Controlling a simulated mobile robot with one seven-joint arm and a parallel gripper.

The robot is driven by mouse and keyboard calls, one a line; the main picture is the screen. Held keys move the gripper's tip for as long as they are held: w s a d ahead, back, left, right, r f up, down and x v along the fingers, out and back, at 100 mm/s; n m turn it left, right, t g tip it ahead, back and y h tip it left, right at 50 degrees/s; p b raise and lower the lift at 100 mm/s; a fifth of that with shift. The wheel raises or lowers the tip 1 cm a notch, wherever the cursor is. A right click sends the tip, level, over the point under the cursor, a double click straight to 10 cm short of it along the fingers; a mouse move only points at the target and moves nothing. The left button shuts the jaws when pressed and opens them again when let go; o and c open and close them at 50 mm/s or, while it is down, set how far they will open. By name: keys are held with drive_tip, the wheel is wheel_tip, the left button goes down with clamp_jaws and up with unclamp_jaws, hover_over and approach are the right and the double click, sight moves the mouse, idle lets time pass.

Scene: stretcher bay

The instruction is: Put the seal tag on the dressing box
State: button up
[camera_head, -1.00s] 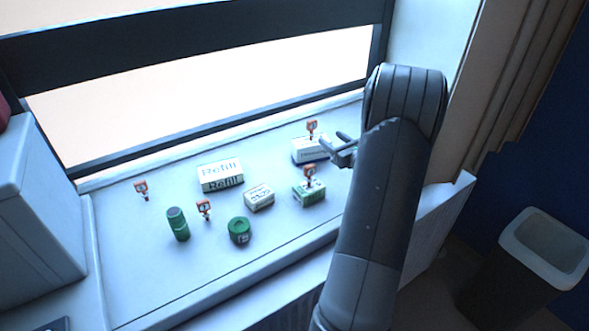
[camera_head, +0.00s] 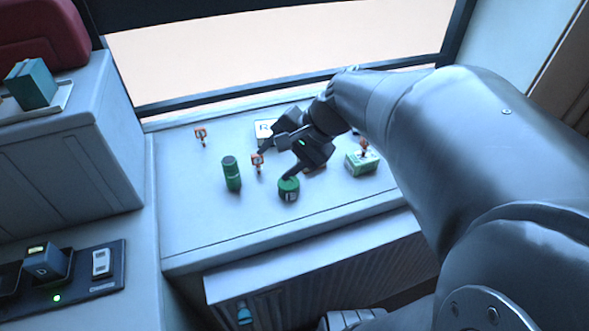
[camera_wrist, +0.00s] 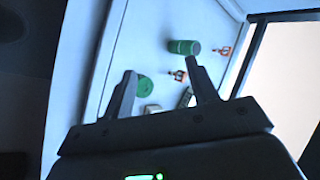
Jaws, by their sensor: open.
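One orange-and-white seal tag (camera_head: 257,162) stands on the sill by my gripper's far fingertip; it also shows in the wrist view (camera_wrist: 180,75). Another tag (camera_head: 200,136) stands further left, also in the wrist view (camera_wrist: 224,51). A third tag (camera_head: 364,147) stands on a green-and-white box (camera_head: 362,166) at the right. I cannot read which box is the dressing box. My gripper (camera_head: 275,165) is open and empty over the sill, with fingers apart; it shows in the wrist view (camera_wrist: 160,69). A white box (camera_head: 265,130) is partly hidden behind it.
A green cylinder (camera_head: 231,174) stands left of the near tag. A round green container (camera_head: 288,190) is close to the near fingertip. A grey cabinet (camera_head: 70,150) bounds the sill at left, the window frame (camera_head: 240,96) behind. The sill's front left is clear.

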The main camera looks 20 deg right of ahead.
drive_tip(key=s+d+r+n+t+h, duration=0.1)
drive_tip(key=s+r+n+h, duration=0.1)
drive_tip(key=s+n+h, duration=0.4)
drive_tip(key=s+n, duration=0.3)
drive_tip(key=s, duration=0.1)
drive_tip(key=shift+s+n, duration=0.2)
drive_tip(key=shift+n, duration=0.1)
